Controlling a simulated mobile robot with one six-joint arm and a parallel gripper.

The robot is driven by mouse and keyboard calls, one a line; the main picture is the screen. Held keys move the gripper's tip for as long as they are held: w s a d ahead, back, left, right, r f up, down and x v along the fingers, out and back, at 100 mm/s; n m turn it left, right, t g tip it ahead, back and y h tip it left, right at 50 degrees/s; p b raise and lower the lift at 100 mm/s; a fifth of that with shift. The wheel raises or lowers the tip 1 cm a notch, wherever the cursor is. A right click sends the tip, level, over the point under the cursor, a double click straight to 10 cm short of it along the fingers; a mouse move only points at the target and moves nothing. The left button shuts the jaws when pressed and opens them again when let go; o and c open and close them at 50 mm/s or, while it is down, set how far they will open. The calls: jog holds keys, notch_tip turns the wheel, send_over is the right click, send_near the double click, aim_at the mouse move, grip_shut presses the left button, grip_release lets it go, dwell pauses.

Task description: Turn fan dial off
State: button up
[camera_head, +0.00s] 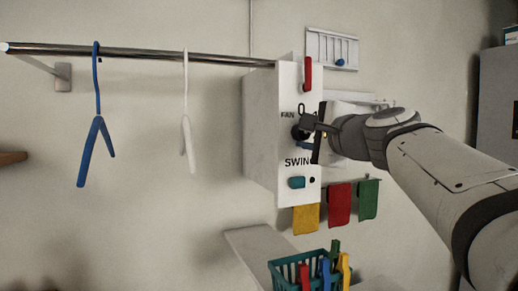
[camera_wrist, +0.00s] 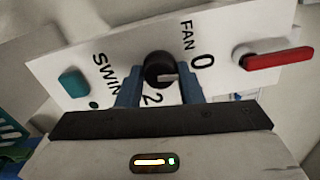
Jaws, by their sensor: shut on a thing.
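The fan dial (camera_head: 298,134) is a round black knob on the front of a white box (camera_head: 260,130), beside the FAN label. In the wrist view, the dial (camera_wrist: 158,66) shows a pale pointer mark directed right, towards the side of the printed 0; exact alignment is unclear. A 2 is printed below it. My gripper (camera_wrist: 160,88) has its two blue fingers on either side of the dial and is shut on it. In the head view, my gripper (camera_head: 306,129) reaches the panel from the right and partly hides the dial and numbers.
A red lever (camera_head: 307,74) is above the dial and a teal swing knob (camera_head: 297,182) below. A rail with a blue hanger (camera_head: 97,120) and a white hanger (camera_head: 186,130) extends left. Yellow, red and green cloths hang below. A teal basket (camera_head: 283,268) of pegs stands lower.

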jog(key=shift+n+b, duration=0.7)
jog(key=shift+n, duration=0.1)
jog(key=o, duration=1)
jog(key=shift+c, duration=0.2)
jog(key=v, duration=0.7)
jog(key=shift+s+b, duration=0.35)
jog(key=shift+b, duration=0.05)
jog(key=shift+d+r, duration=0.1)
